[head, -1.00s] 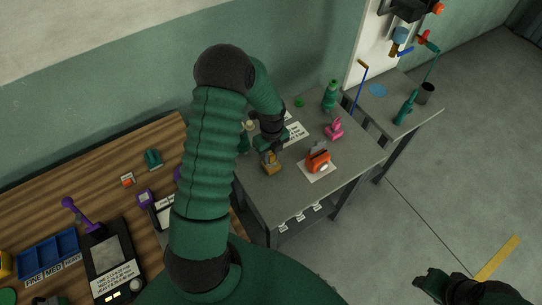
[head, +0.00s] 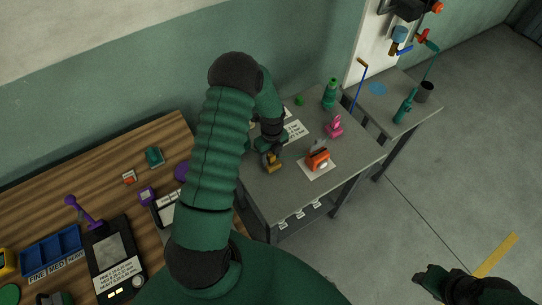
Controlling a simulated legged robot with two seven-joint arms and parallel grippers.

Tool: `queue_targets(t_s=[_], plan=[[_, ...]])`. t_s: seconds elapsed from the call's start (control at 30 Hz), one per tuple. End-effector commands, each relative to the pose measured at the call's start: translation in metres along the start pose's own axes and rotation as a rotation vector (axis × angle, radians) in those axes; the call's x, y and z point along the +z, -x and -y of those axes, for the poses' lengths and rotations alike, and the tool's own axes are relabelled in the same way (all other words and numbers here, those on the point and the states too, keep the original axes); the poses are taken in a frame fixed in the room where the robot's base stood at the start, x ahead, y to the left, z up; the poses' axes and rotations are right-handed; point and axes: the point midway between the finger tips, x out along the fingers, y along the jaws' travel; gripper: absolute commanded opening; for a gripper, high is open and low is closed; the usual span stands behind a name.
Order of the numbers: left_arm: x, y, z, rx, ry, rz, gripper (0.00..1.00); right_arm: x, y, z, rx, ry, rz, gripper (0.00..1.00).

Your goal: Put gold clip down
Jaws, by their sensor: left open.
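The gold clip (head: 273,165) is at the left part of the grey table (head: 285,198). My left gripper (head: 269,153) is open and right at the clip, reaching down over the table. My arm hides part of the gripper, and I cannot tell whether the fingers still touch the clip. My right gripper (head: 432,278) is at the lower right, above the floor and away from the table. It is dark and small, and its jaw state is unclear.
An orange clip-like object (head: 318,160) sits on a white card to the right. A pink object (head: 335,126) and a green bottle (head: 330,94) stand farther back. A wooden bench (head: 95,180) with a blue tray (head: 50,254) is at the left. The table's front right is clear.

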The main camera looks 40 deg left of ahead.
Motion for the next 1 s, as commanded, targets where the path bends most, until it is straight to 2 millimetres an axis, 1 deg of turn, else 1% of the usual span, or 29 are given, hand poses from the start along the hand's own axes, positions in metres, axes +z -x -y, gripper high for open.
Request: queue_targets(t_s=[0.13, 0.2, 0.27, 0.5, 0.6, 0.77, 0.87, 0.97, 1.0], plan=[[0.000, 0.004, 0.000, -0.001, 0.000, 0.001, 0.49, 0.000, 0.001, 0.000, 0.000, 0.000, 0.000, 0.44], [0.001, 0.012, 0.001, -0.003, 0.000, 0.002, 0.49, 0.000, -0.002, 0.000, 0.000, 0.000, 0.000, 0.44], [0.001, 0.023, 0.001, -0.005, 0.000, 0.003, 0.49, 0.001, -0.004, 0.000, 0.000, 0.000, 0.000, 0.44], [0.001, 0.086, 0.001, -0.005, 0.000, 0.004, 0.49, 0.003, -0.013, 0.000, 0.000, 0.000, 0.000, 0.44], [0.001, 0.105, 0.001, -0.003, 0.001, 0.003, 0.49, 0.003, -0.015, 0.000, 0.000, 0.000, 0.000, 0.44], [-0.003, 0.122, 0.001, -0.002, 0.019, 0.003, 0.49, 0.004, -0.015, 0.000, 0.000, 0.000, 0.000, 0.44], [-0.025, 0.133, 0.004, -0.016, 0.156, 0.017, 0.49, 0.004, -0.015, 0.000, 0.000, 0.000, 0.000, 0.44], [-0.067, 0.149, 0.003, -0.059, 0.458, 0.033, 0.49, 0.004, -0.015, 0.000, 0.000, 0.000, 0.000, 0.44], [-0.087, 0.156, 0.000, -0.084, 0.612, 0.033, 0.49, 0.003, -0.015, 0.000, 0.000, 0.000, 0.000, 0.44]])
